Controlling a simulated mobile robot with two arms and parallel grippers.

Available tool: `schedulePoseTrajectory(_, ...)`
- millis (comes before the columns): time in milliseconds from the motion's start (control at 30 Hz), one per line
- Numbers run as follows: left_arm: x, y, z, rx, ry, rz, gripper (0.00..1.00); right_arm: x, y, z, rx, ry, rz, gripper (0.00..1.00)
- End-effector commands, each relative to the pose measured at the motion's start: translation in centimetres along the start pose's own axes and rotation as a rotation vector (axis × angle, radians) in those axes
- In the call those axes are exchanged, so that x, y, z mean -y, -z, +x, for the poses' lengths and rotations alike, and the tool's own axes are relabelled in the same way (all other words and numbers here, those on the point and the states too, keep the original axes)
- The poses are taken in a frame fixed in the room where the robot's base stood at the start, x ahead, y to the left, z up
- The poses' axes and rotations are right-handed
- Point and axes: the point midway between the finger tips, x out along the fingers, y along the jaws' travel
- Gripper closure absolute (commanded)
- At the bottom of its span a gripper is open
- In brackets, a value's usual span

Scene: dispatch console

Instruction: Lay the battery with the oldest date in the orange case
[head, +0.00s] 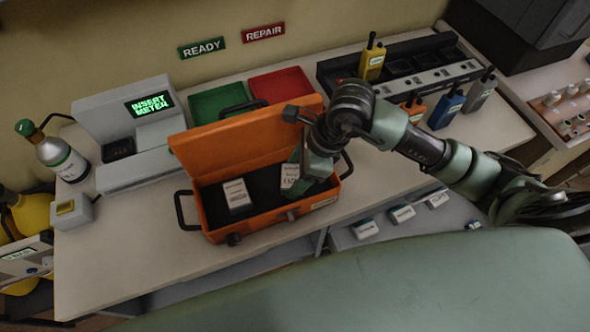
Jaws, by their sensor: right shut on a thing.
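The orange case (212,211) stands open on the bench, its lid tilted back. One white-labelled battery (237,193) lies inside on the dark lining, left of the middle. My right gripper (300,176) reaches down into the right half of the case, shut on a second white-labelled battery (289,175). The gripper partly hides this battery, and I cannot tell whether it touches the lining. Several more batteries, such as this one (366,229), lie in a row on a grey surface below the bench's front edge. The dates are too small to read. My left gripper is not in view.
Behind the case are a green tray (205,104) and a red tray (292,82). A grey tester (97,106) with a lit screen and a gas cylinder (62,158) stand left. A radio rack (335,76) and several radios stand right, near my right arm.

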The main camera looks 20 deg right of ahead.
Motion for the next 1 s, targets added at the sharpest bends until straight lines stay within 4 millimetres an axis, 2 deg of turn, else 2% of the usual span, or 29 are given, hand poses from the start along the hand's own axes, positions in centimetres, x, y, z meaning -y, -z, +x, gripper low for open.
schedulePoseTrajectory(300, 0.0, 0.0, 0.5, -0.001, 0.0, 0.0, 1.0, 0.0, 0.1, 0.3, 0.002, 0.002, -0.002, 0.84)
schedulePoseTrajectory(333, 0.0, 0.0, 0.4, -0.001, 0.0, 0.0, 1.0, 0.0, 0.1, 0.3, 0.001, 0.001, -0.001, 0.34)
schedulePoseTrajectory(367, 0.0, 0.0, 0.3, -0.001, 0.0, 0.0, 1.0, 0.0, 0.0, 0.2, 0.001, 0.001, -0.001, 0.28)
schedulePoseTrajectory(767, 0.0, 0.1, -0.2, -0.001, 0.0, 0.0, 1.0, 0.0, -0.1, -0.3, 0.001, 0.0, -0.001, 0.28)
schedulePoseTrajectory(800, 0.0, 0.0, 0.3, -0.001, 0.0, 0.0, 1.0, 0.1, 0.0, -0.5, 0.002, 0.003, -0.002, 0.28)
schedulePoseTrajectory(867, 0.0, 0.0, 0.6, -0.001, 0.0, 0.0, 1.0, 0.1, 0.0, -1.3, 0.002, 0.004, -0.004, 0.28)
schedulePoseTrajectory(1000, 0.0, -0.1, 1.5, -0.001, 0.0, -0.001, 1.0, 0.2, 0.0, -4.1, 0.002, 0.008, -0.004, 0.28)
